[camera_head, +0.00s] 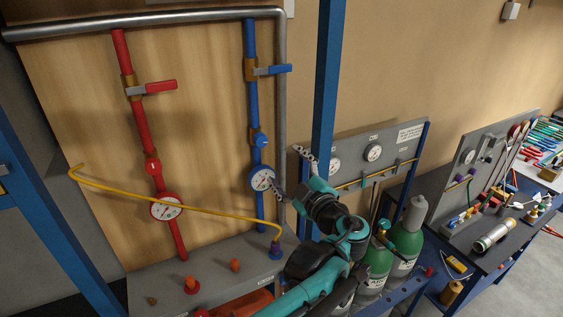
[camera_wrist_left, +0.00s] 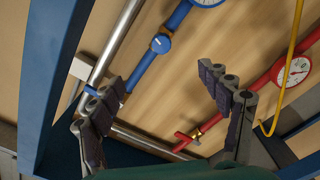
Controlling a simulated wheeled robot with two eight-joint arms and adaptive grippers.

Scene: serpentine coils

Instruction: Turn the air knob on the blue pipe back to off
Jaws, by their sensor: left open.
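The blue pipe (camera_head: 253,105) runs down the wooden panel. Its round blue air knob (camera_head: 260,140) sits above a white-faced gauge (camera_head: 262,179). In the left wrist view the knob (camera_wrist_left: 161,43) shows a small pale mark, too small to read as a setting. My left gripper (camera_head: 290,170) is open and empty, right of the knob and gauge. One finger overlaps the gauge's right edge in the head view. In the left wrist view the open fingers (camera_wrist_left: 160,78) are spread, with the knob beyond them between their tips. My right gripper is not in view.
A blue lever (camera_head: 273,70) sits higher on the blue pipe. The red pipe (camera_head: 141,120) stands left, and a yellow hose (camera_head: 180,205) crosses in front of it. A blue post (camera_head: 327,90) rises right of the panel. Green cylinders (camera_head: 405,242) stand at lower right.

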